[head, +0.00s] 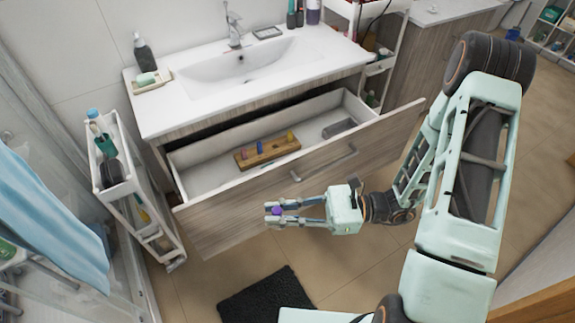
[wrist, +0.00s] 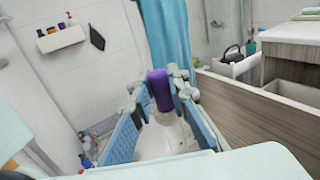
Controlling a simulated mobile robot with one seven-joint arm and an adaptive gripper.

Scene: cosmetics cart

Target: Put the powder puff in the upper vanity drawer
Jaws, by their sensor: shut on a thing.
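My gripper (head: 271,213) is shut on a small purple thing (head: 277,211) in front of the open drawer's face. In the wrist view the purple thing (wrist: 160,88) is a rounded cylinder between the two fingers, with a pale part below it. I cannot tell whether it is the powder puff. The upper vanity drawer (head: 265,182) is pulled out under the sink. Inside it lie a wooden block (head: 268,153) with several small coloured pegs or bottles and a grey item (head: 340,127) at the right. No other possible puff is clear.
The sink counter (head: 160,118) overhangs the back of the drawer. A narrow white cart (head: 118,190) with bottles stands at the left. A dark mat (head: 262,296) lies on the floor below. The drawer floor has free room on both sides of the wooden block.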

